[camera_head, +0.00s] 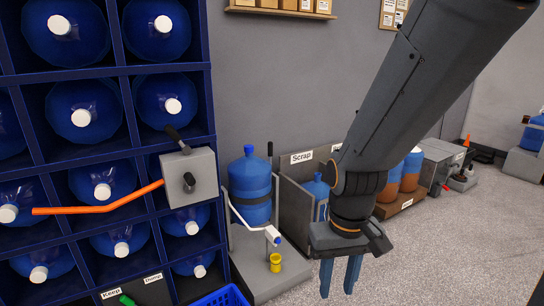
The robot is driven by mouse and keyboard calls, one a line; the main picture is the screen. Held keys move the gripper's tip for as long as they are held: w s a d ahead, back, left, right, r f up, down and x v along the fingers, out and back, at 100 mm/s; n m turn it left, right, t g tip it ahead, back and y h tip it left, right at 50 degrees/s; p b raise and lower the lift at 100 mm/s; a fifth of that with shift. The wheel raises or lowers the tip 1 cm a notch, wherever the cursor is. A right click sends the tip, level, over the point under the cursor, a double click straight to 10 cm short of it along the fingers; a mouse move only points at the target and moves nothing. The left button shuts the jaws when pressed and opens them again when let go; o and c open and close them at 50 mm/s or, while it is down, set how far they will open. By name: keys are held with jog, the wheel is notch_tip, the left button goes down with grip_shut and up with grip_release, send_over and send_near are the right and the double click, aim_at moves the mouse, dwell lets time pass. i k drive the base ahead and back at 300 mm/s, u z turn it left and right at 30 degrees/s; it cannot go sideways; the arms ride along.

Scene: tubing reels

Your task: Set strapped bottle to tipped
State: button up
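The strapped bottle (250,185) is a large blue water bottle with a blue cap. It stands upright on a grey stand (262,278) left of centre, with a dark strap around its middle. A white bent bar (247,222) with a blue-and-white end runs across its lower front. A small yellow cup (275,262) stands below that end. My gripper (339,280) hangs at the right of the stand, fingers down. Its two blue fingers are apart with nothing seen between them, and it is clear of the bottle in the picture.
A blue rack (118,71) of capped bottles fills the left. A grey box (189,177) with black knobs and an orange bar (98,205) sits before it. A Scrap bin (301,157) stands behind my gripper. A blue crate (222,297) is at the bottom.

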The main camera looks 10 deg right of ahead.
aim_at(250, 188)
jog(key=z, duration=0.55)
jog(key=i, duration=0.6)
jog(key=z, duration=0.65)
jog(key=i, duration=1.5)
jog(key=u, duration=1.25)
jog(key=i, duration=0.7)
jog(key=u, duration=0.7)
